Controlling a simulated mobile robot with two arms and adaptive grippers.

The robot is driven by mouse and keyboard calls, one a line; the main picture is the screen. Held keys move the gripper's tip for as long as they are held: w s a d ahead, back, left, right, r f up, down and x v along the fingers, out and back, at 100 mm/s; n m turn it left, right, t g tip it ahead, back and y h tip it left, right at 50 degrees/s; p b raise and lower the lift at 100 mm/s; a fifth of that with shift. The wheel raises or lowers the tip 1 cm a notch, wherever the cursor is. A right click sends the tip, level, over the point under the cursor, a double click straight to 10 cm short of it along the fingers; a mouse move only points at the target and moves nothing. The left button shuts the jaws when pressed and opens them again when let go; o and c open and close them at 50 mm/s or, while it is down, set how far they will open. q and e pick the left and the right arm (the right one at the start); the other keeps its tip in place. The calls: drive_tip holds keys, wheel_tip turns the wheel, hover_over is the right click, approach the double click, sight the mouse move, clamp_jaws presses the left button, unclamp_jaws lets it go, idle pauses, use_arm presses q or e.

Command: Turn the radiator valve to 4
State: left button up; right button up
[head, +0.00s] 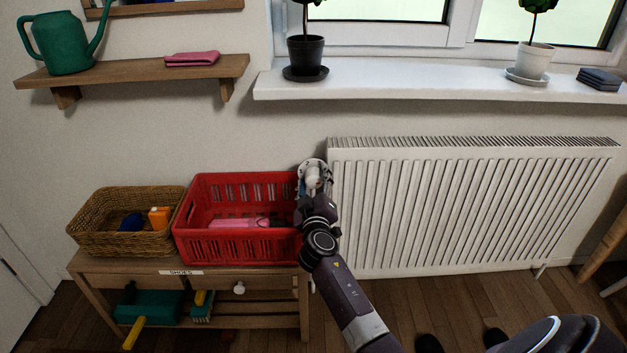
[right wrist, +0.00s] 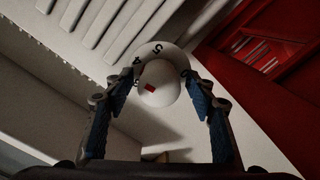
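The radiator valve (head: 313,176) is a white knob at the left end of the white radiator (head: 470,205). In the right wrist view the rounded knob (right wrist: 160,84) has a red mark on its left side, in front of a white dial (right wrist: 170,54) with a 5 and a 4. Another digit beside the red mark is partly hidden. My right gripper (head: 313,192) reaches up to the valve. In the right wrist view its blue-padded fingers (right wrist: 162,88) stand on both sides of the knob, with narrow gaps visible. My left gripper is not in view.
A red crate (head: 240,246) stands close left of the valve, beside a wicker basket (head: 115,243), both on a wooden bench (head: 262,286). The window sill (head: 430,82) with two potted plants overhangs above.

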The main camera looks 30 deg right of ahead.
drive_tip(key=v, duration=1.2)
drive_tip(key=shift+s, duration=0.1)
idle(0.4)
